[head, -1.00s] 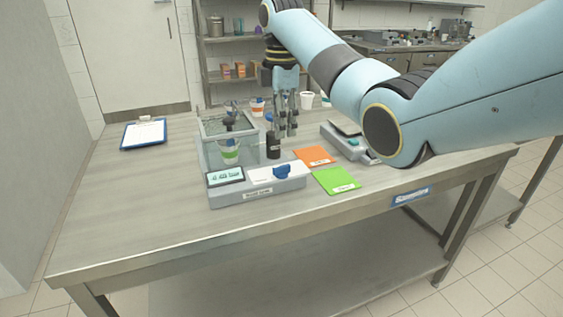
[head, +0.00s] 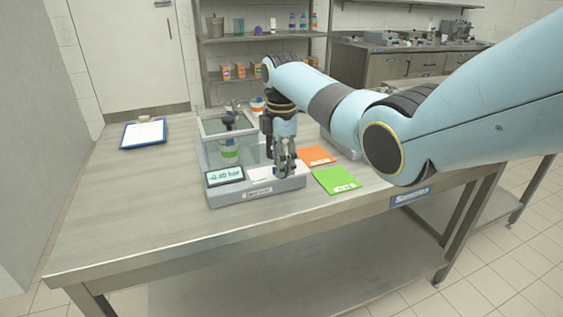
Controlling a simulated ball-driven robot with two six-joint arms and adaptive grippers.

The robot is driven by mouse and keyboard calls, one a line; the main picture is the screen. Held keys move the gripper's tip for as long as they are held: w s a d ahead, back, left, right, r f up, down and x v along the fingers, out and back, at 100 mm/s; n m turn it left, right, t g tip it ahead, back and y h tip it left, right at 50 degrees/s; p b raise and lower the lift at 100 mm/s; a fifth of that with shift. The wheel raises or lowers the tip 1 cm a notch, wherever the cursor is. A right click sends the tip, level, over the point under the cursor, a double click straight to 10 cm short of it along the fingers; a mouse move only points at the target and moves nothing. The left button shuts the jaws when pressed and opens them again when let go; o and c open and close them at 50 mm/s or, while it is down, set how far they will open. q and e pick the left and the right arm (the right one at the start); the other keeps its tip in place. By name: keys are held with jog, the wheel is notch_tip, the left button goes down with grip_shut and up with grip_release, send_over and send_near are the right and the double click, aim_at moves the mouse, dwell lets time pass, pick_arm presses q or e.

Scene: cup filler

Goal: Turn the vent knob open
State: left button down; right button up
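The cup filler (head: 256,192) is a grey machine with a clear chamber (head: 215,127) and a front panel near the middle of the table. Its display (head: 225,175) seems to read -0.40 bar. A cup with a green band (head: 229,151) stands inside the chamber. My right gripper (head: 285,170) points down over the right part of the front panel, where it hides the blue vent knob. I cannot tell whether its fingers touch the knob or are closed on it. My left gripper is not in view.
An orange card (head: 316,154) and a green card (head: 337,180) lie right of the machine. A blue clipboard (head: 144,134) lies at the left. Another grey device (head: 340,143) is partly hidden behind my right arm. The table's left front is clear.

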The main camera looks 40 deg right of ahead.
grip_shut()
jog(key=m+p, duration=0.3)
jog(key=shift+r, duration=0.2)
jog(key=m+p, duration=0.2)
jog(key=m, duration=0.1)
jog(key=shift+m, duration=0.3)
jog(key=m+p, duration=0.2)
jog(key=m, duration=0.3)
jog(key=shift+f, duration=0.1)
jog(key=m+p, duration=0.1)
jog(key=m, duration=0.5)
jog(key=shift+m, duration=0.4)
